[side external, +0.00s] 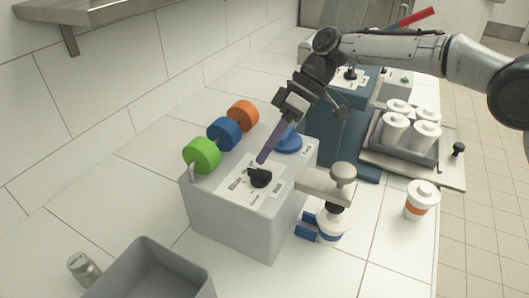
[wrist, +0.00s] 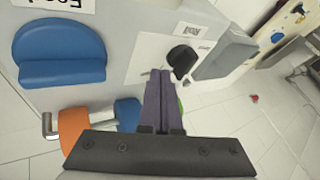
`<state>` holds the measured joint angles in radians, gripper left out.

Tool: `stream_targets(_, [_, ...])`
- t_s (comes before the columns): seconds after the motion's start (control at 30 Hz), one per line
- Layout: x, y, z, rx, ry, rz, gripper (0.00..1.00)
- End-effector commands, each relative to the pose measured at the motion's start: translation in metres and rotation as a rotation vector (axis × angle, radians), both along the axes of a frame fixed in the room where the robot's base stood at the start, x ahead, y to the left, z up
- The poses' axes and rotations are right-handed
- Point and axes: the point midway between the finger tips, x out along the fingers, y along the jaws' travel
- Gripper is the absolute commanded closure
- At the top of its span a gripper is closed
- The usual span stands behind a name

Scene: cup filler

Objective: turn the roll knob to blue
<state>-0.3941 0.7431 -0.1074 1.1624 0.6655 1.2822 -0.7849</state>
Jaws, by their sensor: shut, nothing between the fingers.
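The roll knob looks to be the black knob (side external: 260,177) on a white labelled panel on top of the grey machine box (side external: 226,222). It also shows in the wrist view (wrist: 182,58), just beyond my fingertips. The panel's small lettering is unreadable, so I cannot tell which colour the knob points to. Green (side external: 202,155), blue (side external: 223,133) and orange (side external: 243,115) rolls stand in a row along the box's back edge. My gripper (side external: 262,160) is shut and empty, its long purple-grey fingers pointing down right by the knob. I cannot tell if the tips (wrist: 160,73) touch it.
A blue paddle (side external: 288,141) sits on the box behind the knob. A beige press arm (side external: 325,187) juts from the front with a white cup (side external: 332,222) below. An orange-banded cup (side external: 421,201), a tray of white cups (side external: 408,148) and a grey bin (side external: 150,268) stand around.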

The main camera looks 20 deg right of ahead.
Motion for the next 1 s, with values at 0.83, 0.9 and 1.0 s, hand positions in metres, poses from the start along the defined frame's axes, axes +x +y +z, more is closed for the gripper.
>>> stream_targets(0.83, [-0.015, 0.018, -0.001, 0.000, 0.002, 0.139, 1.00])
stream_targets(0.9, [-0.015, 0.021, -0.001, 0.001, 0.003, 0.145, 1.00])
stream_targets(1.0, [-0.015, 0.023, -0.001, -0.001, 0.004, 0.143, 1.00])
